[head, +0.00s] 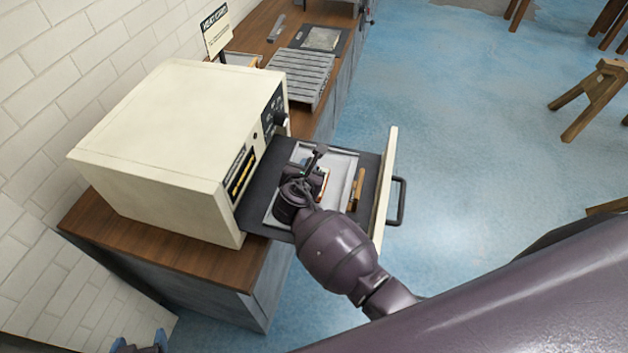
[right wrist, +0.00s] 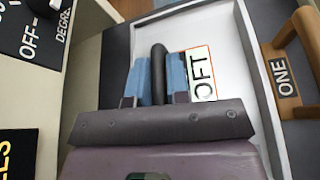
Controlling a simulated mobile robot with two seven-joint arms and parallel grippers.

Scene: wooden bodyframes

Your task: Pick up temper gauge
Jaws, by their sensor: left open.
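The temper gauge appears to be the dark-handled piece with a white, orange-edged card reading "OFT" (right wrist: 202,75); its other letters are hidden. It is in the pale tray (head: 344,172) on the pulled-out drawer. My right gripper (head: 318,158) is down over this tray. In the right wrist view its blue fingers (right wrist: 158,82) are on both sides of the black handle (right wrist: 158,55), which fills the gap between them. The arm hides much of the gauge in the head view. My left gripper (head: 140,344) is open and empty at the bottom left, away from the tray.
A wooden-handled piece marked "ONE" (right wrist: 283,75) is right of the tray's wall. The drawer front with its dark handle (head: 398,200) stands at the right. A cream oven (head: 175,140) is close on the left.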

